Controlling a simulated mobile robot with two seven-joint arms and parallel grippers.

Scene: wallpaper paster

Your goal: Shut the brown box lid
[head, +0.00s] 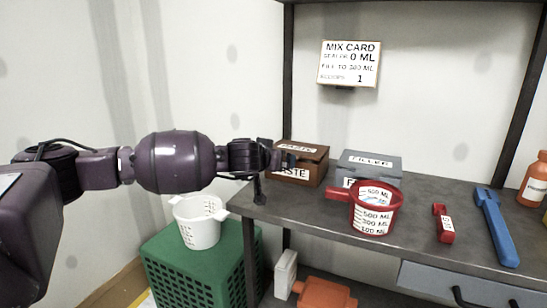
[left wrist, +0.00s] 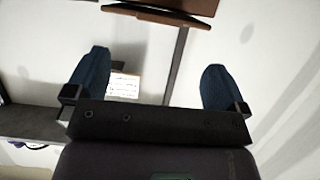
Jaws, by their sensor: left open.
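The brown box (head: 310,173) stands at the back left of the grey bench, with a PASTE label on its front. Its brown lid (head: 313,151) lies over the top with a second label and looks down or nearly so; I cannot tell if a gap is left. My left gripper (head: 284,160) is at the box's left front and hides part of it; contact cannot be told. In the left wrist view the open gripper (left wrist: 155,88) has its dark blue fingers wide apart with nothing between them. A brown panel (left wrist: 185,6), likely of the box, is beyond the fingertips. My right gripper is not in view.
A grey labelled box (head: 370,163) stands right of the brown box. A red measuring cup (head: 376,213) is in front, with a red tool (head: 443,224) and blue tool (head: 497,228) further right. A white bucket (head: 199,224) sits on a green crate (head: 202,265) below my left arm.

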